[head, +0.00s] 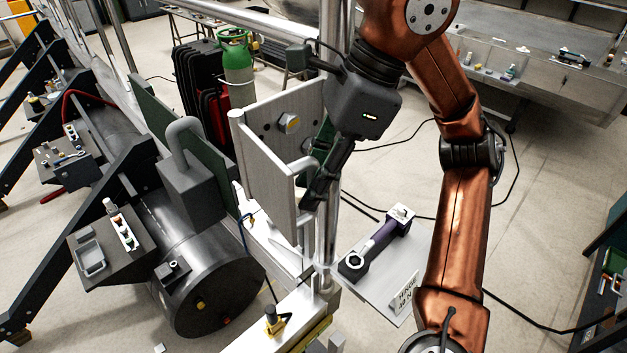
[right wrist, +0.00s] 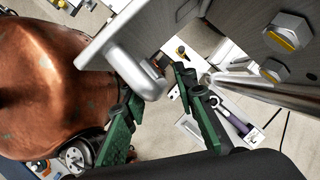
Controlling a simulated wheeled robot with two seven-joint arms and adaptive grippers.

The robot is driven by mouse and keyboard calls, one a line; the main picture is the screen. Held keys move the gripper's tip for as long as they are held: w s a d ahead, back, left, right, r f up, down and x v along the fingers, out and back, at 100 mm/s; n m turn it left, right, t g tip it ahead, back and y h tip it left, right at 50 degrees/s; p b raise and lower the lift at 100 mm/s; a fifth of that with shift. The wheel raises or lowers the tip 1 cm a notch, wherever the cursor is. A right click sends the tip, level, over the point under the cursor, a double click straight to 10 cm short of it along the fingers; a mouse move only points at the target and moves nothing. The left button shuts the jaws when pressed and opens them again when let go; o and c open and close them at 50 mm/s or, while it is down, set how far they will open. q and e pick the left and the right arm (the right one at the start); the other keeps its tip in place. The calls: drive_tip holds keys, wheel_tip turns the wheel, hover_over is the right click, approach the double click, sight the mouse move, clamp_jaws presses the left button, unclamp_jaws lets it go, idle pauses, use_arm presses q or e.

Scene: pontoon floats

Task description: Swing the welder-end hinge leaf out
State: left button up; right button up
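A pale metal hinge leaf (head: 262,178) stands upright beside a bolted metal plate (head: 272,112), at an angle to it. The leaf carries a grey bar handle (head: 305,168) on its right side; the handle also shows in the right wrist view (right wrist: 130,66). My right gripper (head: 318,180) points down at the handle. In the right wrist view its green-padded fingers stand apart, with the handle's rounded end near the gap between them. I cannot tell whether either finger touches it. My left gripper is not in view.
A black cylindrical tank (head: 200,265) lies left of the leaf. A grey tray (head: 385,275) with a purple-handled tool (head: 378,243) sits to the right, below my right arm. A metal post (head: 329,225) stands close behind the gripper. A green gas bottle (head: 237,65) stands at the back.

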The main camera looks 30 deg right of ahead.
drive_tip(key=shift+s+d, duration=0.1)
drive_tip(key=shift+s, duration=0.1)
drive_tip(key=shift+d+r, duration=0.15)
drive_tip(key=shift+r, duration=0.5)
drive_tip(key=shift+v, duration=5.3)
